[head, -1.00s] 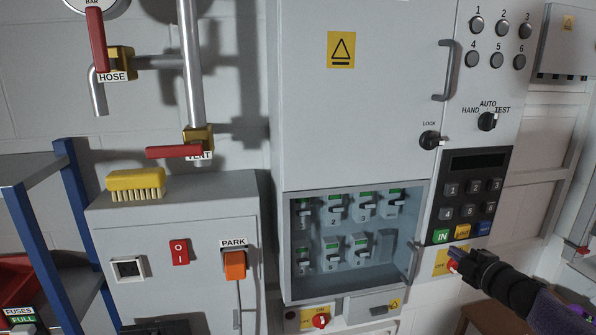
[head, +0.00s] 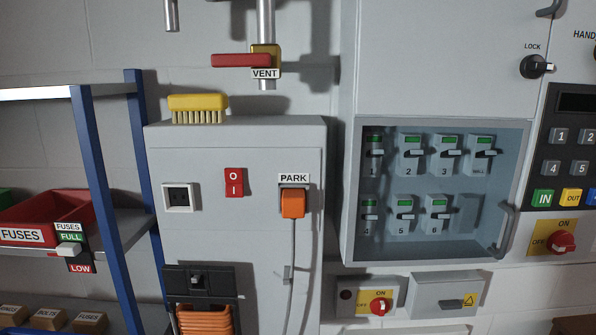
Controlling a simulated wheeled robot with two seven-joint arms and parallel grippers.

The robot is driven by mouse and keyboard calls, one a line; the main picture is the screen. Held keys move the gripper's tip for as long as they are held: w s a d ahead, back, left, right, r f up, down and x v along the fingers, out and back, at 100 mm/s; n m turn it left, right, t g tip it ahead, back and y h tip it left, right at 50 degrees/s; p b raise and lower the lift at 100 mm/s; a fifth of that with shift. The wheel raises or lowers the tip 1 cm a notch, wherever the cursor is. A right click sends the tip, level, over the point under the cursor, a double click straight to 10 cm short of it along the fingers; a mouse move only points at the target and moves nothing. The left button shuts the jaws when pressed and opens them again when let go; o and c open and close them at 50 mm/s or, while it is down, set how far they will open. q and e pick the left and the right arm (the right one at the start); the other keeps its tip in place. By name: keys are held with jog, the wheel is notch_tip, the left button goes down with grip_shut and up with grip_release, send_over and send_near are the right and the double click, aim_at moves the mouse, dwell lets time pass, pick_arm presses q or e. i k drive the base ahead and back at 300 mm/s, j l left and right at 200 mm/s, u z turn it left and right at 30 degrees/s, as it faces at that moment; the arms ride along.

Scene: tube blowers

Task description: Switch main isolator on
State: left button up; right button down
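Two red rotary switches on yellow plates marked ON and OFF are in the head view. One rotary switch (head: 563,242) is at the right, below the keypad. The other rotary switch (head: 380,306) is on a small grey box under the breaker cabinet, beside a dark round lamp. No label I can read says which is the main isolator. On both plates ON is at the top and OFF at the left; I cannot tell exactly where the knobs point. Neither of my grippers is in view.
The open breaker cabinet (head: 350,225) holds several breakers. A black LOCK knob (head: 533,66) and a keypad (head: 572,150) are at the right. A grey cabinet (head: 240,150) with an orange PARK plug (head: 293,203) and a blue-framed shelf (head: 95,190) stand left.

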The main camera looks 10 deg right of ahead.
aim_at(561, 242)
jog(key=z, duration=1.7)
